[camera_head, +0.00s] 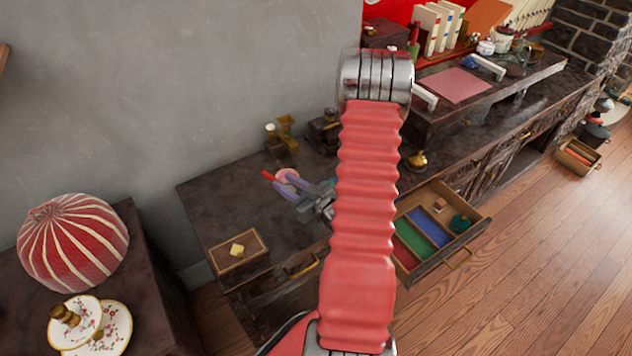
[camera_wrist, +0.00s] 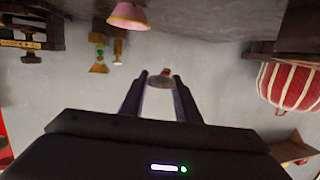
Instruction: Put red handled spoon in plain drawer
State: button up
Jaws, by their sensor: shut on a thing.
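My gripper (camera_head: 280,188) is above the dark counter in the head view, left of my red arm. A short red handle (camera_head: 267,175) sticks out by its fingertips. In the wrist view the gripper (camera_wrist: 160,80) is shut on a small spoon, whose rounded end (camera_wrist: 160,82) shows between the fingertips. The rest of the spoon is hidden. A pulled-out wooden drawer (camera_head: 484,214) lies right of my arm. It has red, green and blue lined sections and an unlined section holding a teal item (camera_head: 460,223) and a small block (camera_head: 439,205). My arm covers its left part.
A pink cup-like thing (camera_head: 287,175) stands close by the gripper; it also shows in the wrist view (camera_wrist: 128,16). A wooden box (camera_head: 238,254) sits at the counter's front left. A brass bell-like object (camera_head: 417,161) stands behind the near drawer.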

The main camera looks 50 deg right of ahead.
jog(key=shift+y, duration=0.4)
jog(key=shift+f, duration=0.1)
send_over(289, 209)
jog(key=shift+f, duration=2.85)
jog(key=shift+f, duration=0.1)
jog(key=shift+f, duration=1.95)
jog(key=shift+f, duration=0.1)
jog(key=o, duration=1)
jog(key=shift+s+a+r, duration=0.1)
jog(key=shift+s+r, duration=0.3)
jog(key=shift+s, duration=1.55)
jog(key=shift+s+a+r, duration=0.1)
jog(key=shift+s+r, duration=0.35)
jog(key=shift+s, duration=1.55)
jog(key=shift+s+r, duration=0.4)
jog(key=shift+s, duration=1.55)
